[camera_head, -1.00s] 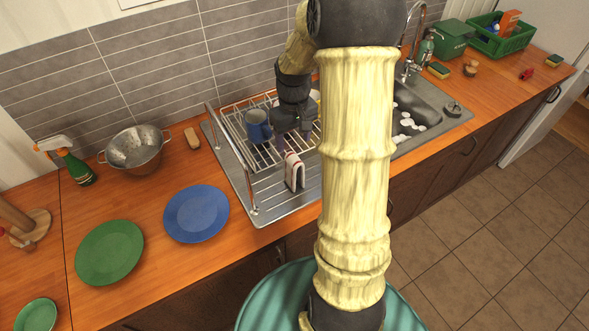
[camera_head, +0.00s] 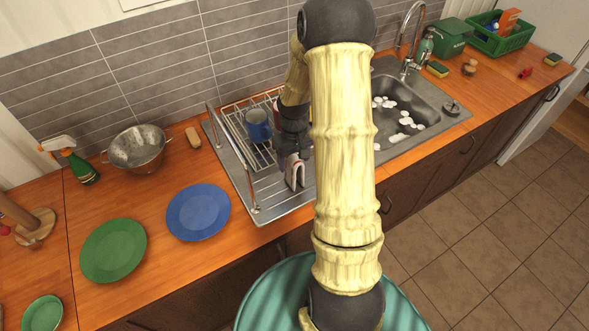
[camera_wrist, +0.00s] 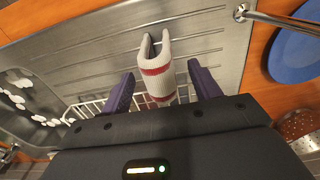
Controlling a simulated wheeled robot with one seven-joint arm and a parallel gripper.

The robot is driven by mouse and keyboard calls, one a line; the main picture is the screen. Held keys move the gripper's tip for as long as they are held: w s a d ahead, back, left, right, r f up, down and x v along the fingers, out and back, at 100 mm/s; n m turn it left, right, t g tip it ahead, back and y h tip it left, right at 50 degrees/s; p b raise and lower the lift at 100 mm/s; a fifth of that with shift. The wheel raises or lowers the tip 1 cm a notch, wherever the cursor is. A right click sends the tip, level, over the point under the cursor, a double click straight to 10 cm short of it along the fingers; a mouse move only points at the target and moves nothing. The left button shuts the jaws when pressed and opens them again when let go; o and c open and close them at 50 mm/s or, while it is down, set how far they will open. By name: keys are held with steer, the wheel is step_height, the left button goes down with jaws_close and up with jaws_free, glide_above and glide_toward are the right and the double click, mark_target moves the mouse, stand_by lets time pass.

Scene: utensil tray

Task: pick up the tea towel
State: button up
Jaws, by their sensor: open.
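The tea towel (camera_wrist: 157,72) is pale with red stripes and hangs folded over a rail on the drainboard (camera_wrist: 85,50). In the head view the towel (camera_head: 296,172) is partly covered by my gripper (camera_head: 291,160). In the wrist view my gripper (camera_wrist: 164,88) is open. Its two purple fingers stand on either side of the towel, with gaps between them and the cloth. Whether the fingertips reach past the towel's top in depth is hard to tell.
A blue mug (camera_head: 258,125) stands in the wire dish rack (camera_head: 233,118) beside my gripper. The sink (camera_head: 440,97) with suds is to the right. A blue plate (camera_head: 198,212), green plate (camera_head: 113,250) and colander (camera_head: 139,149) lie on the counter to the left.

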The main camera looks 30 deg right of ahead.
steer(key=shift+f+p, duration=0.7)
steer(key=shift+f, duration=1.5)
steer(key=c, duration=1.2)
steer(key=shift+o, duration=0.2)
steer(key=shift+r, duration=0.1)
step_height(320, 180, up, 10)
steer(key=shift+f+b, duration=0.1)
steer(key=shift+b, duration=1.05)
